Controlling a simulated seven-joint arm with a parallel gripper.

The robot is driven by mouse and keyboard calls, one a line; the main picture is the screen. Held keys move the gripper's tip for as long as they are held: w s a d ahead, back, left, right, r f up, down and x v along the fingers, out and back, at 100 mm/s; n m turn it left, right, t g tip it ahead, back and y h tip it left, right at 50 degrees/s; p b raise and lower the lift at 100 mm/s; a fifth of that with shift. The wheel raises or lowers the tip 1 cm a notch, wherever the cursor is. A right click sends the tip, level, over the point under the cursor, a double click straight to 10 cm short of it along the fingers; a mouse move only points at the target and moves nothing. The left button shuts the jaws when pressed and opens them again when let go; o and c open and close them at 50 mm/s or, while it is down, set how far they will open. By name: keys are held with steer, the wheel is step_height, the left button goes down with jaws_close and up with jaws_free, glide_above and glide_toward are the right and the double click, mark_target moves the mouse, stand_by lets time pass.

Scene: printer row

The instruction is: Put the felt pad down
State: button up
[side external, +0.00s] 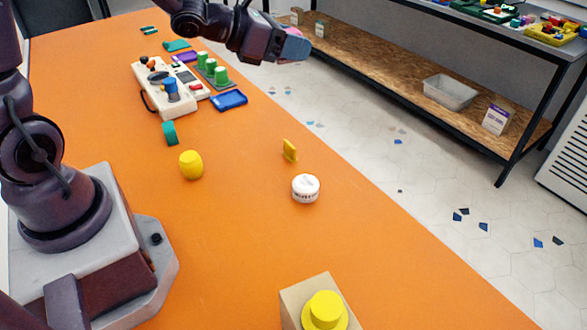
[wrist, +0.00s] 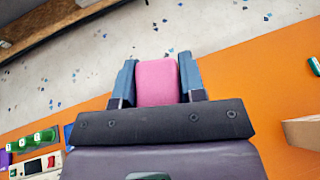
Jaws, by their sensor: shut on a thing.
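My gripper (wrist: 157,75) is shut on a pink block-like piece, which I take as the felt pad (wrist: 158,85). The pad sits between the two blue fingers in the wrist view. In the side external view my gripper (side external: 296,47) is raised at the top middle, and only a sliver of pink shows at its fingers. In the wrist view, the floor lies behind the fingertips and the orange table (wrist: 240,75) edge passes behind the gripper. The pad is held clear of any surface.
A white labelled jar (side external: 305,188), a yellow barrel shape (side external: 191,166), a small yellow piece (side external: 290,150) and a teal piece (side external: 170,133) stand on the table. A white control panel (side external: 150,98) and blue tray (side external: 229,100) are further back. A yellow-topped box (side external: 325,310) stands in front.

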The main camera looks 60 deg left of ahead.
steer(key=s+d+f+m+g+h, duration=0.65)
steer(key=d+f+m+h, duration=0.2)
steer(key=d+f, duration=0.2)
steer(key=s+a+f+m+g+y, duration=0.2)
steer(key=s+a+f+m+g, duration=0.1)
steer(key=s+m+g, duration=0.35)
steer(key=s+a+f+m+g+y, duration=0.2)
steer(key=s+a+f+m+g, duration=0.1)
steer(key=s+m+g, duration=0.35)
steer(key=s+a+f+m+g+y, duration=0.3)
steer(key=s+m+g, duration=0.3)
steer(key=s+m, duration=0.1)
steer(key=s+a+m+y, duration=0.2)
steer(key=a+m+y, duration=0.5)
steer(key=y, duration=0.1)
steer(key=m+t+y, duration=1)
steer(key=m+t, duration=0.3)
steer(key=m, duration=0.3)
glide_above(213, 135)
steer(key=s, duration=0.1)
steer(key=shift+g, duration=0.25)
steer(key=f, duration=0.5)
steer(key=shift+d+f, duration=0.2)
steer(key=shift+d, duration=0.15)
steer(key=shift+w+a+f, duration=0.3)
steer(key=shift+w+f, duration=0.05)
steer(key=shift+f, duration=0.15)
steer(key=shift+w+f, duration=0.1)
steer(key=shift+f, duration=1.55)
